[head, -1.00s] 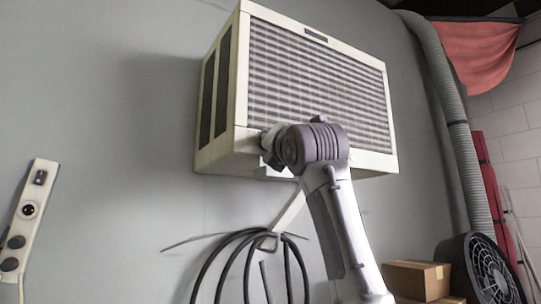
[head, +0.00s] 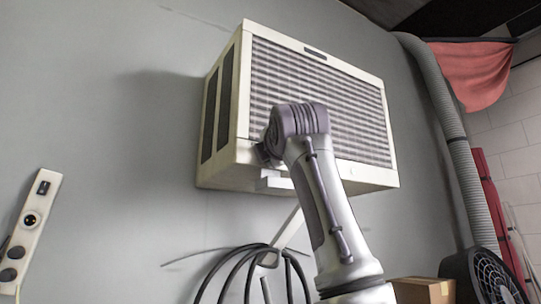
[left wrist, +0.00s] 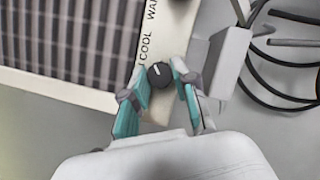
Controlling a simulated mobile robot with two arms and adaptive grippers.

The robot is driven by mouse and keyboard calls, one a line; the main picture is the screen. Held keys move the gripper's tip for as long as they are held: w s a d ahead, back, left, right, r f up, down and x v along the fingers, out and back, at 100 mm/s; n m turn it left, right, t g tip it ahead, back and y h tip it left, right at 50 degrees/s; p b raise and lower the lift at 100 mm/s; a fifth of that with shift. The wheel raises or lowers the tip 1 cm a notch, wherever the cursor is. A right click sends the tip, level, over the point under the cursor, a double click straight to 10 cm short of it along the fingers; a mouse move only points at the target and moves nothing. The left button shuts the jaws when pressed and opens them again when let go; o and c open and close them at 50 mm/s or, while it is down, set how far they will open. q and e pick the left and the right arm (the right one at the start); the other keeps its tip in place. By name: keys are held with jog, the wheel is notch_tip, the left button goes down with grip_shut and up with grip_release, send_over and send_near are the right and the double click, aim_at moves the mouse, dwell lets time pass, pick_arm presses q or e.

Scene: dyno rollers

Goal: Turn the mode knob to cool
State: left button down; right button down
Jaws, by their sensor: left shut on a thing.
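The mode knob (left wrist: 160,75) is a small dark round knob with a pale pointer mark, on the cream panel (left wrist: 153,122) of the wall unit. The words COOL and WARM (left wrist: 147,35) are printed above it in the left wrist view. The pointer appears to slant up-left, toward the COOL side; its exact setting is hard to tell. My left gripper (left wrist: 160,79) has its teal fingers on either side of the knob and is shut on it. In the head view my left arm covers the knob, at the lower front of the air unit (head: 320,100). My right gripper is not in view.
Black cables (head: 240,262) hang coiled on a wall hook below the unit. A power strip (head: 30,225) is on the wall at left. A grey duct (head: 455,150), a cardboard box (head: 423,291) and a fan (head: 490,275) are at right.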

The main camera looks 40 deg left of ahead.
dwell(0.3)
pick_arm(q)
jog(key=c, duration=0.9)
grip_release()
jog(key=shift+d, duration=0.1)
jog(key=v, duration=0.7)
jog(key=shift+d, duration=0.15)
jog(key=shift+s, duration=0.1)
